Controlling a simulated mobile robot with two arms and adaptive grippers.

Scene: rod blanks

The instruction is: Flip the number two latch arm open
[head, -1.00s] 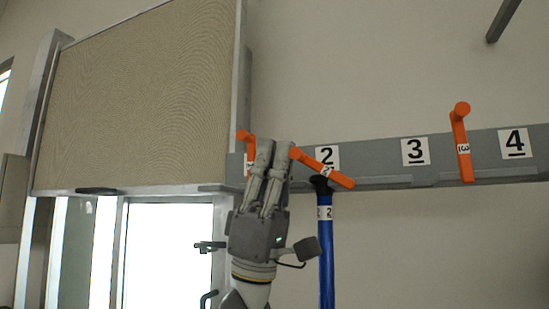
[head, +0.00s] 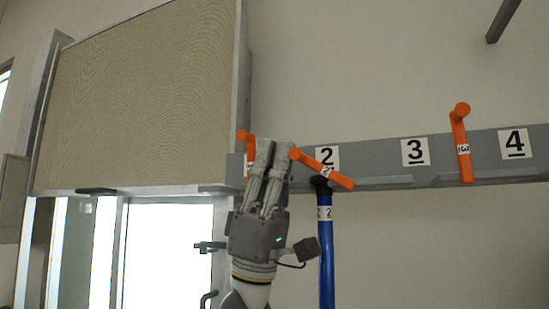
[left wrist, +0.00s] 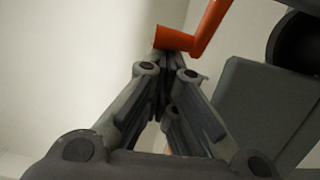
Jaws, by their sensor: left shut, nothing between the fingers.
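The orange number two latch arm (head: 325,168) lies slanted across the grey rail below the "2" label (head: 327,157), its knob end at upper left and its other end at lower right. A blue rod (head: 326,245) marked 2 hangs upright under it, its black top behind the arm. My left gripper (head: 272,147) is shut and empty, pointing up, its fingertips just left of the knob end. In the left wrist view an orange latch arm (left wrist: 205,35) shows just beyond the closed fingertips; I cannot tell whether they touch. My right gripper is not in view.
The grey rail (head: 380,162) runs along the wall. An upright orange latch arm (head: 461,140) marked 3 stands right of the "3" label. Another orange arm (head: 244,136) is partly hidden behind my left gripper. A framed tan board (head: 135,100) is at left.

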